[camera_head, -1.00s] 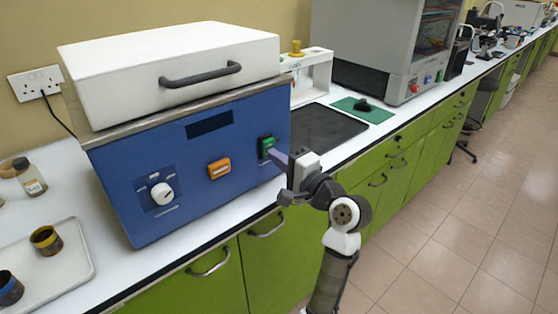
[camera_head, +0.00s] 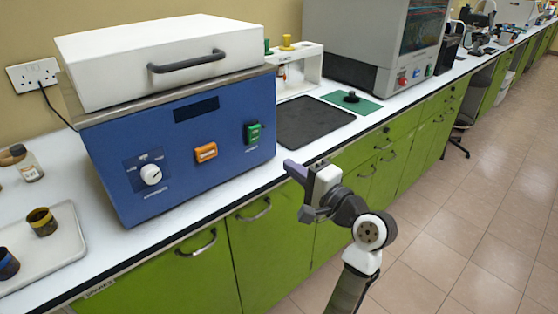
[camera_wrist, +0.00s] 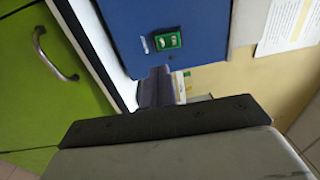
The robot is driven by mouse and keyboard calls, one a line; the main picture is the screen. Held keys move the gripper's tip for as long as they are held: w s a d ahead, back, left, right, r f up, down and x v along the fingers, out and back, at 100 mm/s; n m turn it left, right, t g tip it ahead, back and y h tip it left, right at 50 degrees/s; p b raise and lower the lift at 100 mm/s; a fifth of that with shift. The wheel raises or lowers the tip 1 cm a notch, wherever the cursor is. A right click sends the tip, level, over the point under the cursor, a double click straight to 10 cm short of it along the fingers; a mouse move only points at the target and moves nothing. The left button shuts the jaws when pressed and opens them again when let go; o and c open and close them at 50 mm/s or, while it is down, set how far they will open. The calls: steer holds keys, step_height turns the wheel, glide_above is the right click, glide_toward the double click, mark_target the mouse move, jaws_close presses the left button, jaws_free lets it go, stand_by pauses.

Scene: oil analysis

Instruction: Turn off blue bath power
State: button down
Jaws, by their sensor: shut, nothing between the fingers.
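The blue bath (camera_head: 180,150) stands on the white bench, with a white lid (camera_head: 160,62) shut on top. On its front face are a green power switch (camera_head: 253,132) at the right, an orange switch (camera_head: 206,152) in the middle and a white knob (camera_head: 150,174) at the left. The green switch also shows in the wrist view (camera_wrist: 168,41). My gripper (camera_head: 290,168) is shut and empty, in front of and to the right of the switch, apart from it. In the wrist view its fingertips (camera_wrist: 158,78) point toward the bath beside the switch. I cannot tell the switch's position.
A dark mat (camera_head: 308,122) lies right of the bath, with a white stand (camera_head: 300,70) behind it. A grey machine (camera_head: 375,45) stands farther back. A tray (camera_head: 60,250) with small cups is at the left.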

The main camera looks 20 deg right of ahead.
steer(key=shift+v, duration=1.65)
